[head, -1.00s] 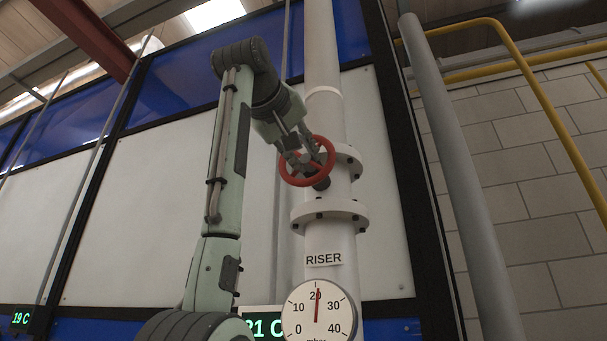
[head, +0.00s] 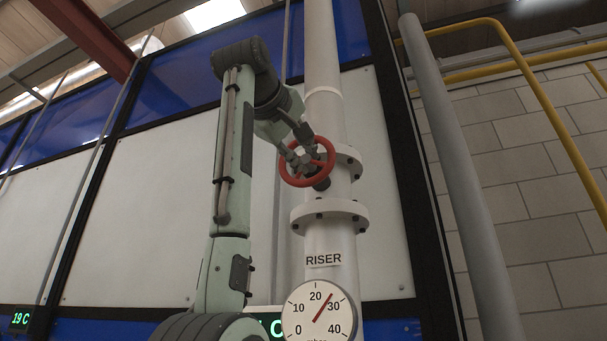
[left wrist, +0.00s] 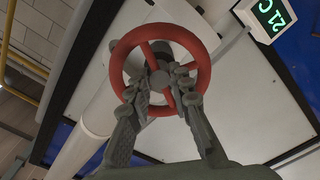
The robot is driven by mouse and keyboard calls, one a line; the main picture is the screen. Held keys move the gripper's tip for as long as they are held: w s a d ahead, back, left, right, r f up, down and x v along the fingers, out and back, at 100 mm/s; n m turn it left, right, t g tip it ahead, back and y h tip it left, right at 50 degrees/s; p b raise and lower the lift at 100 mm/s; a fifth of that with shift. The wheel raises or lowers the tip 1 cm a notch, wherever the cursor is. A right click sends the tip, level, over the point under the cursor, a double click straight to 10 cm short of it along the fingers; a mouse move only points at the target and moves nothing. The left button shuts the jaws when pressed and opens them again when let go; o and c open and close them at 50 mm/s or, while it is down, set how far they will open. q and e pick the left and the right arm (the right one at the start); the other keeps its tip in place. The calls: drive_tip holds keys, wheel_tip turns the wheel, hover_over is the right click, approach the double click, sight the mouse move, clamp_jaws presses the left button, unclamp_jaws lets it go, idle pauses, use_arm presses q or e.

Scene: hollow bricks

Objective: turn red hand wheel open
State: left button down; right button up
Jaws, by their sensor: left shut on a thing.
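The red hand wheel (head: 330,171) sits on a valve of the white riser pipe (head: 325,241), between its flanges. It also shows from close up in the left wrist view (left wrist: 206,70), with its spokes. My left gripper (head: 305,161) reaches it from the upper left. Its two fingers (left wrist: 163,92) are shut on the middle part of the wheel, inside the rim; exactly which spoke or hub part they grip is partly hidden. A round gauge (head: 304,317) under the RISER label reads about 26 mbar. My right gripper is not in view.
A grey pipe (head: 455,170) and yellow pipes (head: 540,95) run at the right by the block wall. White panels (head: 170,170) stand behind my left arm. A green display (head: 20,319) at the lower left reads 19 C.

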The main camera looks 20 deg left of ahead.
use_arm(q)
drive_tip(key=c, duration=1.7)
unclamp_jaws()
drive_tip(key=shift+f, duration=0.15)
drive_tip(key=shift+o, duration=0.3)
drive_tip(key=shift+s, duration=0.1)
drive_tip(key=s, duration=1.2)
drive_tip(key=shift+a, duration=0.2)
drive_tip(key=shift+w, duration=0.1)
